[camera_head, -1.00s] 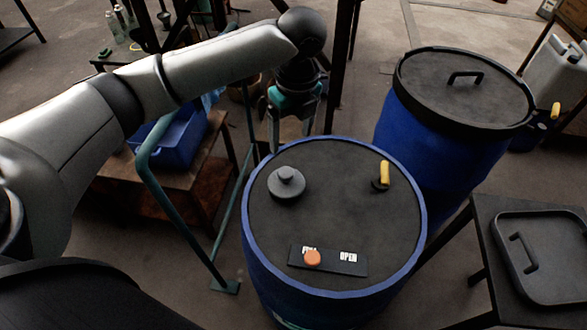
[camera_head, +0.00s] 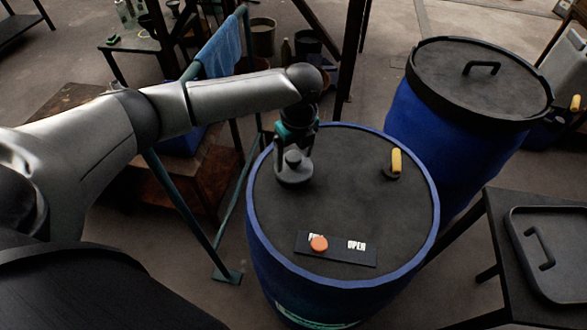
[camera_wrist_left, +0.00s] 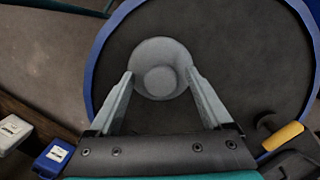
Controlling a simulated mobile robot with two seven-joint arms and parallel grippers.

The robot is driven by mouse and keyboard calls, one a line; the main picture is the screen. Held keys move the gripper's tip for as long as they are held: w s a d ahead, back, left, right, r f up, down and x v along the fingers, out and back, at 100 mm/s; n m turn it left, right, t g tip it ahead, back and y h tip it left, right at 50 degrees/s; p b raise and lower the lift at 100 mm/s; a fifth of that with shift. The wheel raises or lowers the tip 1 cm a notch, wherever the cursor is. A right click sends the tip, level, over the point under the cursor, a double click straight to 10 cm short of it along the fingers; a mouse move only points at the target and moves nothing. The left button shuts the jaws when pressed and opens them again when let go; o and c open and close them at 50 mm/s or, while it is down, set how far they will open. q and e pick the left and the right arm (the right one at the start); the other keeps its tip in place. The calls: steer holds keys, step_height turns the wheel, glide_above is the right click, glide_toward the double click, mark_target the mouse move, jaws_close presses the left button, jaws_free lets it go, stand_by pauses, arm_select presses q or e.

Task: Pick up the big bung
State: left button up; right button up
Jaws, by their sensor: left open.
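The big bung (camera_head: 293,172) is a grey round plug with a knob, set in the dark top of the near blue drum (camera_head: 262,222), toward its left side. It also shows in the left wrist view (camera_wrist_left: 160,68) as a pale round disc with a raised knob. My left gripper (camera_head: 294,158) is open above the bung. In the left wrist view its two fingers (camera_wrist_left: 160,82) stand one at each side of the bung, with the knob between them. I cannot tell whether they touch it. My right gripper is not in view.
The drum top also bears a yellow-handled valve (camera_head: 395,163) and a label plate (camera_head: 355,256) with an orange knob (camera_head: 319,243). A second blue drum with a black lid (camera_head: 485,85) stands behind right. A dark table with a lid (camera_head: 555,250) is at right. A blue cloth (camera_head: 219,47) hangs on a rail.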

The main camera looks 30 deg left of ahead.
arm_select(q)
steer(key=shift+f, duration=0.3)
steer(key=shift+c, duration=0.3)
jaws_close()
